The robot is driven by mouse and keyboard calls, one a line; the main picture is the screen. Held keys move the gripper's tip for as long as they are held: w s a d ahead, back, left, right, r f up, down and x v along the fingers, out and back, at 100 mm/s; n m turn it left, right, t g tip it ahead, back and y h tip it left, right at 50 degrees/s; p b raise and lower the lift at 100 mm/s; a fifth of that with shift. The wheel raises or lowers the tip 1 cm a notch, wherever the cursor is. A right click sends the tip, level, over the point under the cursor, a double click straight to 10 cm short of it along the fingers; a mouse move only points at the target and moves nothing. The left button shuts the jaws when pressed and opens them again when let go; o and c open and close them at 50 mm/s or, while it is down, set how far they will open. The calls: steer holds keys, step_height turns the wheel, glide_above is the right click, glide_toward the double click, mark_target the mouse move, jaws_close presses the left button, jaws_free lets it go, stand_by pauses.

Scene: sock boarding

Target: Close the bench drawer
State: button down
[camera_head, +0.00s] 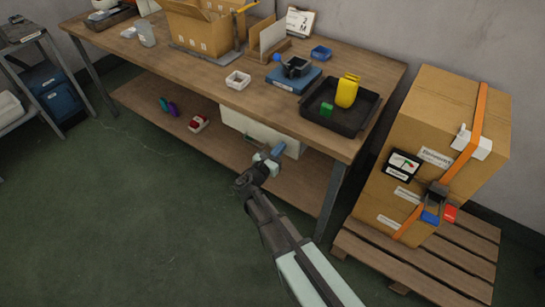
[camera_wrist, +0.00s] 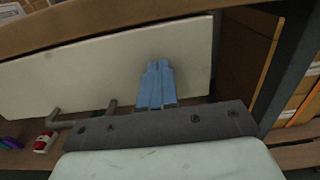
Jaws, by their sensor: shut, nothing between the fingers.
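The bench drawer (camera_head: 240,122) has a pale, off-white front and sits beneath the right part of the wooden bench top. How far it stands out is hard to tell in the head view. In the wrist view, its front (camera_wrist: 100,70) spans the picture below the bench edge, with a grey bar handle (camera_wrist: 82,119) low on the left. My gripper (camera_head: 278,149) is shut and empty, its blue fingers pointing at the right part of the drawer front. The fingertips (camera_wrist: 158,64) overlap the front in the wrist view; whether they touch it is unclear.
A bench leg (camera_head: 329,203) stands right of my gripper, near a strapped carton (camera_head: 425,130) on a pallet (camera_head: 440,260). A black tray (camera_head: 365,119) sits on the bench above. Small items, including a red-and-white one (camera_head: 198,123), lie on the lower shelf. The floor at left is clear.

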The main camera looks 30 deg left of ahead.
steer(key=shift+w, duration=0.55)
steer(key=shift+w+r, duration=0.15)
steer(key=shift+a, duration=0.1)
steer(key=s, duration=1.5)
